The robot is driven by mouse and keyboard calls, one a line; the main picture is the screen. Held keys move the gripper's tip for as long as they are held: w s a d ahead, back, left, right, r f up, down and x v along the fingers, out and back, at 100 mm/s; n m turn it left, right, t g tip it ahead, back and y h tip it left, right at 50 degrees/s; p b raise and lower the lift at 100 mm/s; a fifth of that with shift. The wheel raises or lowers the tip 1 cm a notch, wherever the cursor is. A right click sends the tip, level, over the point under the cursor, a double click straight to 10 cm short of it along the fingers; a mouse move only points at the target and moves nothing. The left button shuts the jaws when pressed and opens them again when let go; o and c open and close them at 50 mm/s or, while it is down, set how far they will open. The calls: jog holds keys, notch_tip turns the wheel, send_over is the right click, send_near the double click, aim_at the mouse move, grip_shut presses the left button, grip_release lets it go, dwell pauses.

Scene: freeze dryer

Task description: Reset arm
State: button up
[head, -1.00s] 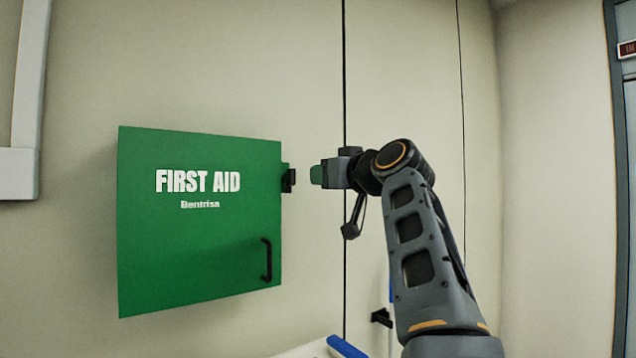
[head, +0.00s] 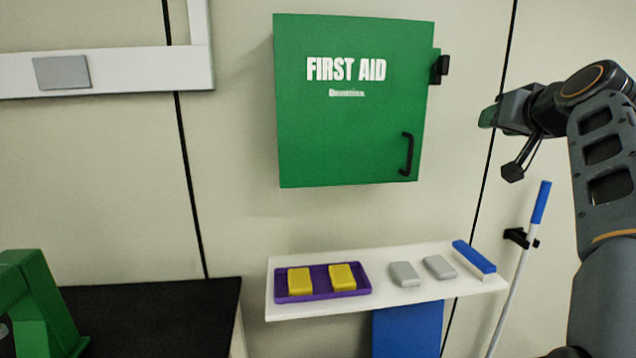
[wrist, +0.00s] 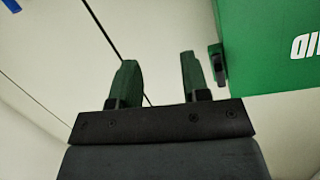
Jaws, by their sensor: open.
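My gripper (head: 488,117) is at the right side of the head view, in front of the wall and to the right of the green first aid cabinet. In the wrist view its two green fingertips (wrist: 158,80) stand apart with nothing between them. My arm is folded, with the forearm rising at the right edge and the gripper pointing left. The first aid cabinet (head: 350,130) is shut, with a black handle. Its edge also shows at the upper right of the wrist view (wrist: 262,50), apart from the fingers.
Below the cabinet, a white shelf (head: 330,308) holds a purple tray (head: 318,294) with two yellow blocks, two grey blocks and a blue-topped item (head: 474,257). A blue-handled stick (head: 541,203) leans by the wall. A black counter (head: 160,320) with a green object (head: 40,300) is at lower left.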

jog(key=s+a+f+m+g+p, duration=0.1)
jog(key=s+a+f+g+p, duration=0.2)
jog(key=f, duration=0.8)
jog(key=s+a+f+g, duration=0.1)
jog(key=a+f+g, duration=0.3)
jog(key=f, duration=0.7)
jog(key=s+a+f+n+g+p, duration=0.4)
jog(key=s+a+f, duration=0.8)
jog(key=s, duration=0.3)
jog(key=shift+p, duration=0.65)
